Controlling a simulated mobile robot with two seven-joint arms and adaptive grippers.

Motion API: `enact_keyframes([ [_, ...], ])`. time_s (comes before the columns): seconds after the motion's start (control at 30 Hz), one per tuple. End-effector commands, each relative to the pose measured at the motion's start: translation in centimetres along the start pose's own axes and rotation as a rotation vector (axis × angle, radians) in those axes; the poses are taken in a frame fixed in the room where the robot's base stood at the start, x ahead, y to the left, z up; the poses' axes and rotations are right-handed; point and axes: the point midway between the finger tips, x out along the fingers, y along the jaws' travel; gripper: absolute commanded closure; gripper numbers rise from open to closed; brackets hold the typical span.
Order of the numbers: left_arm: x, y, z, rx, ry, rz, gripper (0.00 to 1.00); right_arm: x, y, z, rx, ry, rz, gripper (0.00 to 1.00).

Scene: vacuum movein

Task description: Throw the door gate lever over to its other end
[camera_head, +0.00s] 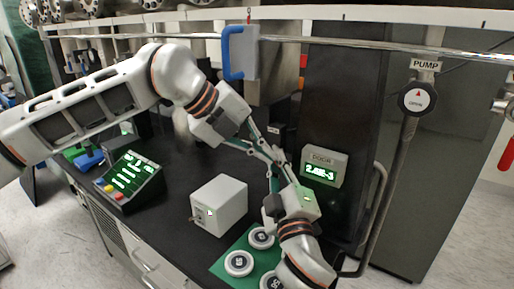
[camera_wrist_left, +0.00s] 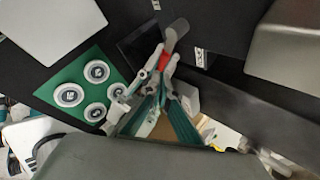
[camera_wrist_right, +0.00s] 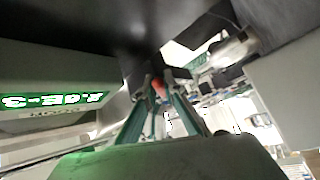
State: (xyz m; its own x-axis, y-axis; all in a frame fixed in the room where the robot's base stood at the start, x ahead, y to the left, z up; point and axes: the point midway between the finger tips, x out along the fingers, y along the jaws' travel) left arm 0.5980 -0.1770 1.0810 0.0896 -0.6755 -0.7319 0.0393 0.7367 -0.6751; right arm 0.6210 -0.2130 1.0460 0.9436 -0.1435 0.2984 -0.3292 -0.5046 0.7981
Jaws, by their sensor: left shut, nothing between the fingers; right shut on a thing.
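The door gate lever is mostly hidden by my two grippers in the head view. A small red part, which looks like the lever (camera_wrist_right: 158,88), shows at the fingertips in the right wrist view. My right gripper (camera_wrist_right: 160,78) is shut on it. My left gripper (camera_head: 277,165) is shut and empty, its fingers reaching down from the upper left close to the right gripper's fingers. In the left wrist view a grey and red piece (camera_wrist_left: 176,32) lies just beyond the left fingertips; I cannot tell whether they touch. The DOOR display (camera_head: 322,166) stands just right of the grippers.
A white box (camera_head: 218,204) stands on the black bench left of the right gripper. A green mat (camera_head: 226,262) holds several white discs. A button console (camera_head: 130,178) is at left. A blue handle (camera_head: 232,54) is above; a dark cabinet (camera_head: 345,105) and bent pipe stand right.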

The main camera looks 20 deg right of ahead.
Motion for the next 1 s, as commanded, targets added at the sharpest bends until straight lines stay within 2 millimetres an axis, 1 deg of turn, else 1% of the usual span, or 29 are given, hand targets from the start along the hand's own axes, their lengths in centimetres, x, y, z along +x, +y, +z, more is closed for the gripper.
enact_keyframes([
  [0.03,0.3,0.0,0.2,-0.001,0.001,0.000,1.00,0.0,-0.2,0.0,0.000,0.001,-0.003,1.00],
  [0.2,0.7,0.0,0.8,0.000,0.000,0.000,1.00,0.0,-0.2,0.0,0.000,0.001,-0.003,1.00],
  [0.57,0.9,0.0,0.8,0.005,-0.003,0.004,1.00,0.0,-0.1,0.0,0.000,0.001,-0.003,1.00],
  [0.7,1.6,0.2,1.4,0.037,-0.032,0.035,1.00,0.0,-0.1,-0.1,0.000,0.001,-0.003,1.00],
  [0.93,1.7,0.5,1.7,0.037,-0.038,0.037,1.00,-0.1,-0.1,-0.2,0.003,0.005,-0.002,1.00],
  [0.97,1.7,0.6,1.7,0.036,-0.039,0.038,1.00,-0.1,-0.1,-0.2,0.003,0.006,-0.001,0.83],
  [1.0,1.8,0.6,1.8,0.036,-0.039,0.038,1.00,-0.1,-0.1,-0.3,0.004,0.006,-0.001,0.73],
])
